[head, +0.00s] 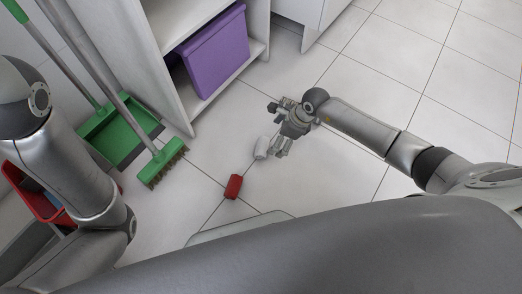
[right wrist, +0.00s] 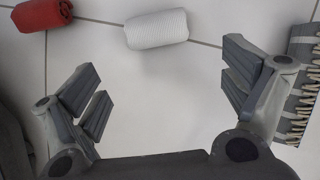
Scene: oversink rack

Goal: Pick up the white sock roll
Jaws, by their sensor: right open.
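The white sock roll (head: 262,147) lies on the tiled floor in the head view, just left of my right gripper (head: 279,146). In the right wrist view the white sock roll (right wrist: 157,30) is at the top centre, beyond and between the two fingers. My right gripper (right wrist: 165,85) is open with nothing between its fingers. The roll looks apart from the fingers. My left arm comes in from the left in the head view, but its gripper is out of the picture.
A red roll (head: 233,187) lies nearby on the floor; it also shows in the right wrist view (right wrist: 43,14). A green broom (head: 162,165) and green dustpan (head: 122,135) stand left. A white shelf (head: 184,112) holds a purple box (head: 212,52). Floor at right is clear.

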